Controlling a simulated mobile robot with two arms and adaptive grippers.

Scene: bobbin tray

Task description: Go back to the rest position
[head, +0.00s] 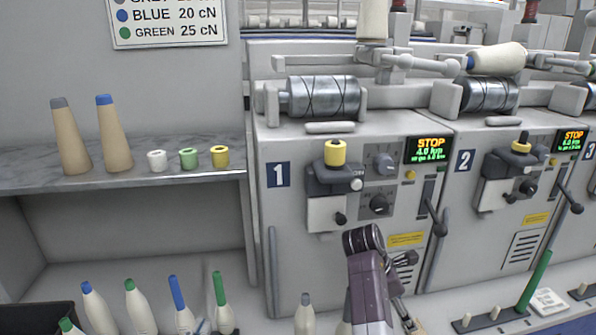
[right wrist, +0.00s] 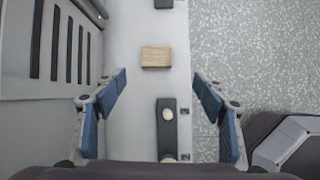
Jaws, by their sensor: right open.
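A purple link of my own arm rises in the lower middle of the head view and hides part of the machine front.
Bobbins with blue tips (head: 177,295) and green tips (head: 140,308) stand low in front. A marble shelf (head: 210,172) holds two cones (head: 115,140) and three small spools (head: 188,158). Winding units fill the right side. Speckled floor (right wrist: 240,60) lies beside the ledge.

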